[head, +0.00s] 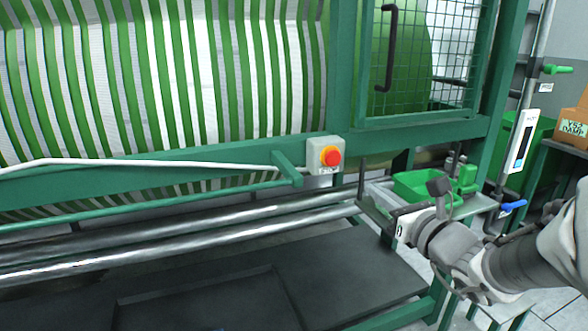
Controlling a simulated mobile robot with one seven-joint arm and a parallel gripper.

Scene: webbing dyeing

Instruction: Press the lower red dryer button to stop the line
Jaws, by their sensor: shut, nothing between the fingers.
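My gripper (361,188) is shut and empty. It is below and to the right of the button in the picture, apart from it, and reaches in from the right. The fingertips are small and dark here, and their depth from the button is hard to judge.
Green and white webbing runs over the large drum (160,80). Steel rollers (200,240) lie below the rail (130,185). A mesh guard door (440,50) with a dark handle stands upper right. A green tray (415,186) sits behind my wrist; a cardboard box (572,128) is far right.

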